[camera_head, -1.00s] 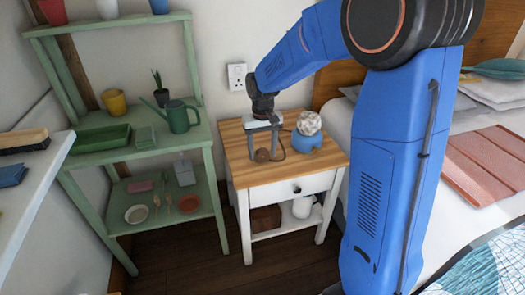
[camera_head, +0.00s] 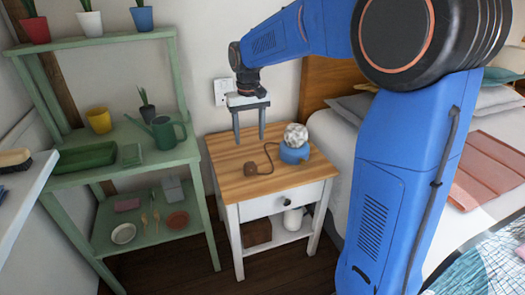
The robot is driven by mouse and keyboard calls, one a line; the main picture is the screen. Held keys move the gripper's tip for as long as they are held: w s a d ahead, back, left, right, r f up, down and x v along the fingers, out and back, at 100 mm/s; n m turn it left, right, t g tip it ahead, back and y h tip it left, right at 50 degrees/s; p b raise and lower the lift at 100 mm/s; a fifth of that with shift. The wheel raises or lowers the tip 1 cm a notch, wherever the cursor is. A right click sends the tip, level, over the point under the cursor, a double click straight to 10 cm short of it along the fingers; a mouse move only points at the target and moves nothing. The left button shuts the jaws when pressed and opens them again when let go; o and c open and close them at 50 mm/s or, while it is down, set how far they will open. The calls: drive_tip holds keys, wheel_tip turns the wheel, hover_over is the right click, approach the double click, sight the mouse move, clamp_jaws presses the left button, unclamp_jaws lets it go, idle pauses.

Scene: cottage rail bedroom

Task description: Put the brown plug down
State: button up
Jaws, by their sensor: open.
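The brown plug (camera_head: 251,168) lies on the wooden top of the white nightstand (camera_head: 228,186), left of the middle. Its thin dark cord (camera_head: 270,152) loops up and right to the blue lamp base (camera_head: 294,153) with a pale faceted globe (camera_head: 296,135). My gripper (camera_head: 249,140) points down over the back left of the nightstand. Its two grey fingers are apart with nothing between them. The plug is in front of and below the fingers, apart from them. A white wall socket (camera_head: 221,92) is partly hidden behind my gripper.
A green shelf (camera_head: 187,150) with pots, a green watering can (camera_head: 167,132) and trays stands close on the left. The bed (camera_head: 338,150) is to the right, partly behind my blue arm. The nightstand's front top is clear.

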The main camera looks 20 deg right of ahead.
drive_tip(key=s+d+r+t, duration=0.1)
drive_tip(key=s+d+r, duration=0.1)
drive_tip(key=s, duration=0.6)
drive_tip(key=s+d+r+t, duration=0.1)
drive_tip(key=s+d+r, duration=0.1)
drive_tip(key=s, duration=0.6)
drive_tip(key=s+d+f+t, duration=0.1)
drive_tip(key=s+f, duration=0.2)
drive_tip(key=s, duration=0.5)
drive_tip(key=s+d+f+t, duration=0.1)
drive_tip(key=s+d+f, duration=0.1)
drive_tip(key=s, duration=0.7)
drive_tip(key=shift+f+t, duration=0.4)
drive_tip(key=shift+f, duration=0.1)
drive_tip(key=shift+c, duration=0.7)
